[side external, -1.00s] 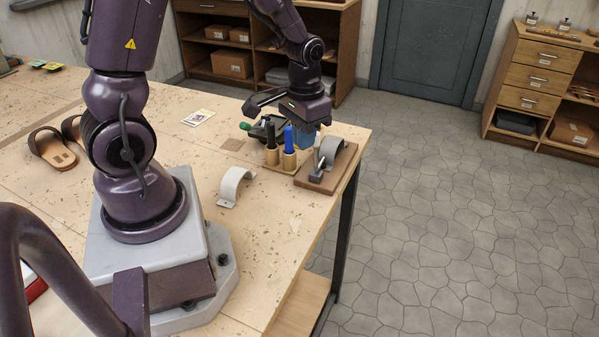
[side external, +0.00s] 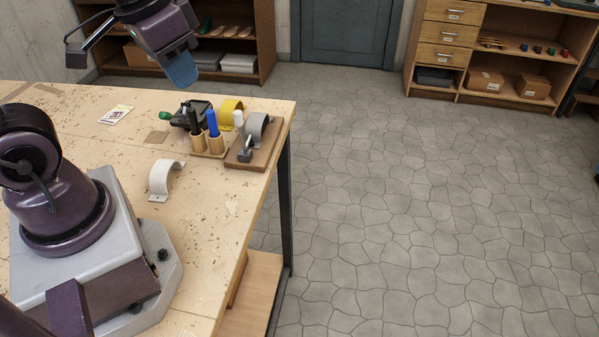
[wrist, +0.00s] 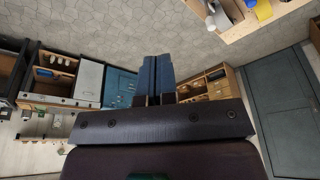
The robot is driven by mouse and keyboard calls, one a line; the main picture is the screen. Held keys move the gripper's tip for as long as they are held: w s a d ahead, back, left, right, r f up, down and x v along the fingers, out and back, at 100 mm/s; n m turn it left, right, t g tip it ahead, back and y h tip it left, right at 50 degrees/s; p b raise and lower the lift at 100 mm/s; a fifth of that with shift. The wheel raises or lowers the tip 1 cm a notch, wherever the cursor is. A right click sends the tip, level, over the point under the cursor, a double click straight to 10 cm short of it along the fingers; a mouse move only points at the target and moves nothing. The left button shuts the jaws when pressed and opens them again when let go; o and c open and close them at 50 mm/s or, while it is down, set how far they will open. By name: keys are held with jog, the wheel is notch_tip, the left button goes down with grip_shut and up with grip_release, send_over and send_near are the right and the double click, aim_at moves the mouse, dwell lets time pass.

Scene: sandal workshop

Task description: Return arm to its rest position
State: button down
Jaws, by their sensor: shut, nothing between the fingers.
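My gripper (side external: 182,72) is up in the air above the far part of the workbench (side external: 90,150), at the top left of the side external view. Its blue fingers point down and look closed, with nothing held. In the wrist view the gripper (wrist: 155,78) shows its two blue fingers side by side, almost no gap between them. The upper arm runs out of the side external view, so much of its pose is hidden.
On the bench corner are a clamp on a wooden base (side external: 256,140), a yellow curved piece (side external: 230,110), a holder with blue and black-handled tools (side external: 208,148), a black device (side external: 190,115) and a white curved bracket (side external: 163,178). Shelves (side external: 240,40) stand behind. The floor at right is clear.

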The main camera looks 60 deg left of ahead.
jog(key=r, duration=0.1)
jog(key=s+d+r+t, duration=0.1)
jog(key=s+d+r+m+t, duration=0.1)
jog(key=r, duration=0.1)
jog(key=shift+r, duration=0.1)
